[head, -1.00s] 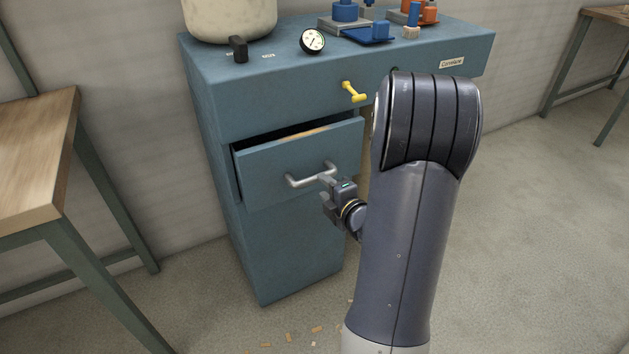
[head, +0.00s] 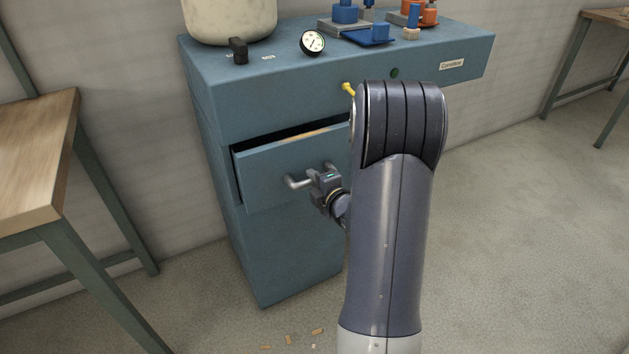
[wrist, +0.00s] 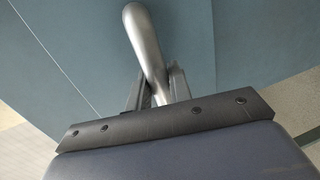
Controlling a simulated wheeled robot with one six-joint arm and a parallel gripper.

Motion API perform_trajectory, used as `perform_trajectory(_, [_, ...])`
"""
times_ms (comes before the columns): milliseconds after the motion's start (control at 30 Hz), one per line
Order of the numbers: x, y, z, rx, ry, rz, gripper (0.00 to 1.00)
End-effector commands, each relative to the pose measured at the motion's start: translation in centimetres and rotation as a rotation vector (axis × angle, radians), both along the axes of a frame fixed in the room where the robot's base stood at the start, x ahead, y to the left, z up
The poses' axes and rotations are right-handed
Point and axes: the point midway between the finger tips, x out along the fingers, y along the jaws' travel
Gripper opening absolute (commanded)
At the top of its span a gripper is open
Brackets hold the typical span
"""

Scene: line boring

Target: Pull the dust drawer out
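The dust drawer (head: 270,178) is the blue front in the left part of the blue cabinet. It stands a little way out, with a dark gap along its top edge. Its silver bar handle (head: 298,183) shows in the head view, its right part behind my gripper. My gripper (head: 322,178) is at the right part of the handle. In the wrist view the handle (wrist: 146,45) runs down between the two fingers (wrist: 158,88), one on each side. Whether the fingers press on the bar or leave a small gap, I cannot tell.
The blue cabinet (head: 225,95) carries a dial gauge (head: 312,42), a black knob (head: 238,50), a cream vessel (head: 230,15) and a blue tray (head: 370,36). A yellow handle (head: 348,89) is partly behind my arm. A wooden table (head: 35,150) stands left. Chips (head: 317,331) lie on the floor.

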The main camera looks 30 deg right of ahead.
Motion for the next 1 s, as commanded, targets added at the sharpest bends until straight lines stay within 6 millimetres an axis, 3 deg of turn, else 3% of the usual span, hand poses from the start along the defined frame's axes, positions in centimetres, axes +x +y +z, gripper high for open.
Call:
perform_trajectory(200, [0.0, 0.0, 0.0, 0.0, 0.001, 0.0, 0.01])
perform_trajectory(600, [-0.4, -0.1, -0.1, 0.0, 0.001, -0.002, 0.0])
perform_trajectory(767, [-3.0, -0.3, -0.4, -0.002, 0.001, -0.006, 0.0])
perform_trajectory(1000, [-8.7, -0.3, -0.3, -0.002, -0.001, -0.009, 0.0])
